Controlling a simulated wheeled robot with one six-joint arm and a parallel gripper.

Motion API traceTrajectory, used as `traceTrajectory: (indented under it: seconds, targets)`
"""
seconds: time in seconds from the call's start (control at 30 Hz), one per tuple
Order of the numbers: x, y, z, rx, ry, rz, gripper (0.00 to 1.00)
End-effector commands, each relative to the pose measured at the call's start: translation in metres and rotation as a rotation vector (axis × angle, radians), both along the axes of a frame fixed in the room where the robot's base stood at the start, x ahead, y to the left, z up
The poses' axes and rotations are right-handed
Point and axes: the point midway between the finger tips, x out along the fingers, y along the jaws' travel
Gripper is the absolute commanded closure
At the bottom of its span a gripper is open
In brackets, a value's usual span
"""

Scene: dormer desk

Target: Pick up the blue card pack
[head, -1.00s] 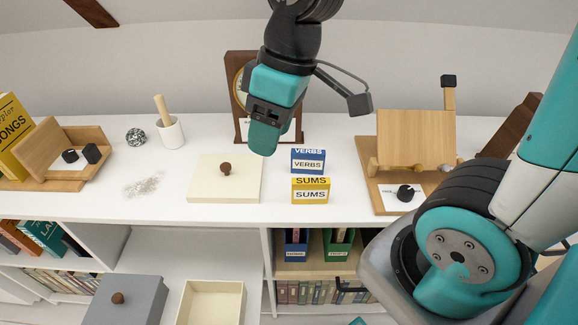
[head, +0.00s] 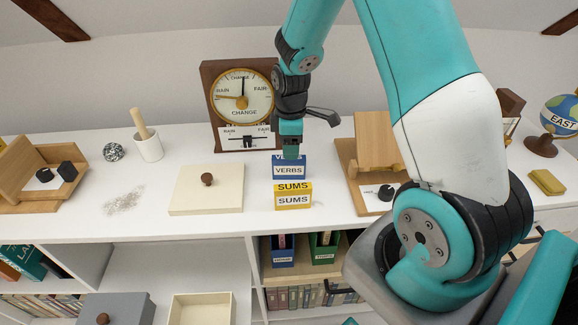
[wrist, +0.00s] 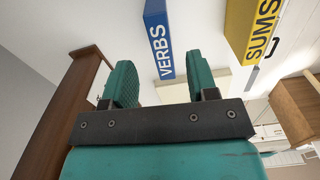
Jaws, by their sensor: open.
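The blue card pack (head: 290,169), labelled VERBS, stands upright on the white desk top, just behind the yellow SUMS pack (head: 293,198). My gripper (head: 291,152) is above and slightly behind the blue pack in the head view, partly covering its top edge. In the wrist view my gripper (wrist: 160,85) shows two teal fingers spread apart with nothing between them. There the blue pack (wrist: 158,40) lies beyond the fingertips, and the yellow pack (wrist: 255,30) is farther to the right. Whether a finger touches the blue pack cannot be told.
A barometer clock (head: 209,100) stands behind at the left. A cream lidded box (head: 190,203) lies left of the packs. A wooden stand (head: 352,190) is close on the right. A white mortar (head: 149,148) with pestle is farther left. Clear desk lies between box and packs.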

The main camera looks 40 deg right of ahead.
Motion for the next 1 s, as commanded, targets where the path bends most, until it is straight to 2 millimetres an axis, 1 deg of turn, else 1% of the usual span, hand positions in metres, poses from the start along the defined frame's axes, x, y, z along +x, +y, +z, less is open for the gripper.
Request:
traceTrajectory:
  seconds: [0.03,0.27,0.5,0.63,0.8,0.83,0.87,0.9,0.97,1.0]
  targets:
    - [0.0,0.0,-0.006,0.0,0.002,0.0,0.47]
    - [0.0,0.002,-0.022,0.0,0.002,0.0,0.47]
    - [0.001,0.005,-0.058,0.001,0.002,-0.001,0.47]
    - [0.001,0.005,-0.065,0.001,-0.001,-0.001,0.47]
    - [0.001,0.005,-0.066,0.0,-0.001,-0.001,0.47]
    - [0.001,0.005,-0.066,0.0,-0.001,-0.001,0.49]
    - [0.001,0.005,-0.066,0.0,-0.001,-0.001,0.56]
    - [0.001,0.005,-0.065,0.0,-0.001,-0.001,0.65]
    - [0.001,0.005,-0.065,0.0,-0.001,-0.001,0.79]
    - [0.001,0.005,-0.065,0.0,-0.001,-0.001,0.88]
